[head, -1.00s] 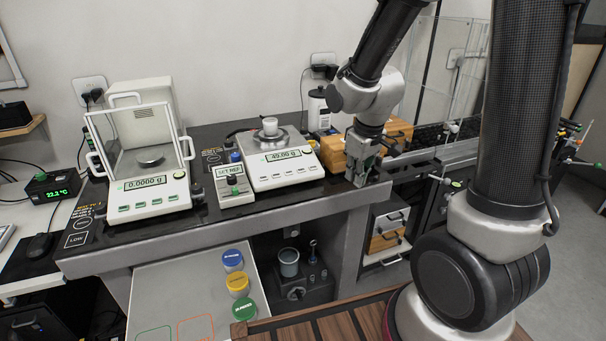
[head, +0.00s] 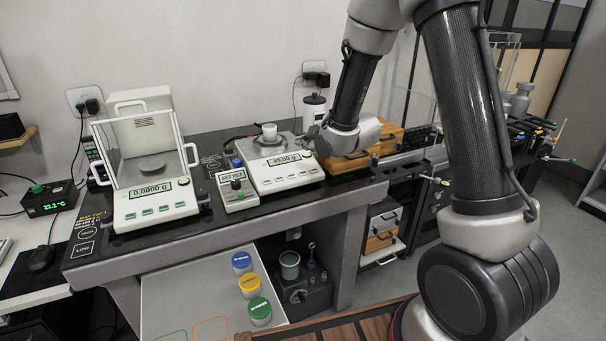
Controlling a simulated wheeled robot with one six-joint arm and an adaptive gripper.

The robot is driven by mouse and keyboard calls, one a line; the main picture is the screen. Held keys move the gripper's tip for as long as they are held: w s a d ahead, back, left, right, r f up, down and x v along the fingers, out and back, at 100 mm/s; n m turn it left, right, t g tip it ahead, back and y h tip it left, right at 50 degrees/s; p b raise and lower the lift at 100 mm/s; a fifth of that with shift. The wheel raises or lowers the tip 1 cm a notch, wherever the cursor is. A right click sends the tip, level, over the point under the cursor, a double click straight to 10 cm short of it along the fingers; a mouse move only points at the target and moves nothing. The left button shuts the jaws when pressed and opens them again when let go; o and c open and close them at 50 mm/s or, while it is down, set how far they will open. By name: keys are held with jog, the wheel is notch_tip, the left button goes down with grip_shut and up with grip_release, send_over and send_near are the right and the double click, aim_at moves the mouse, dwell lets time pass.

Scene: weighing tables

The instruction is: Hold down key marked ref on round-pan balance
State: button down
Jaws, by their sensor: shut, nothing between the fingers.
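The balance with a wide metal pan (head: 287,141) reads about 49.00 g and carries a small white cup (head: 269,131). The other balance, with a glass draft shield (head: 150,212) and a small round pan (head: 152,164), reads 0.0000 g. My gripper (head: 316,132) is beside the right rear of the wide-pan balance, mostly hidden by my wrist. It is shut and empty; I cannot tell whether it touches anything.
A small box with a SET REF display (head: 237,198) stands between the balances. A wooden drawer box (head: 345,163) is close behind and below my wrist. Blue, yellow and green lidded jars (head: 249,284) are on a lower shelf.

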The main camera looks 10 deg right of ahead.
jog(key=shift+w+a+f, duration=0.1)
jog(key=shift+w+f, duration=0.3)
jog(key=shift+f, duration=1)
jog(key=shift+w+a+f, duration=0.1)
jog(key=shift+w+f, duration=0.35)
jog(key=shift+f, duration=1)
jog(key=shift+w+a+f, duration=0.1)
jog(key=shift+w+f, duration=0.3)
jog(key=shift+f, duration=1)
jog(key=shift+f, duration=0.15)
jog(key=shift+w+f, duration=0.1)
jog(key=shift+f, duration=0.15)
jog(key=shift+w+f, duration=0.1)
jog(key=shift+f, duration=0.25)
dwell(1.5)
jog(key=shift+s+r, duration=0.2)
jog(key=shift+r, duration=0.55)
jog(key=shift+r, duration=0.1)
jog(key=shift+s+d+r, duration=0.1)
jog(key=shift+s+r, duration=0.15)
jog(key=shift+r, duration=0.5)
jog(key=shift+s+d+r, duration=0.1)
jog(key=shift+s+r, duration=0.1)
jog(key=shift+r, duration=0.6)
jog(key=shift+s+r, duration=0.25)
jog(key=shift+r, duration=0.5)
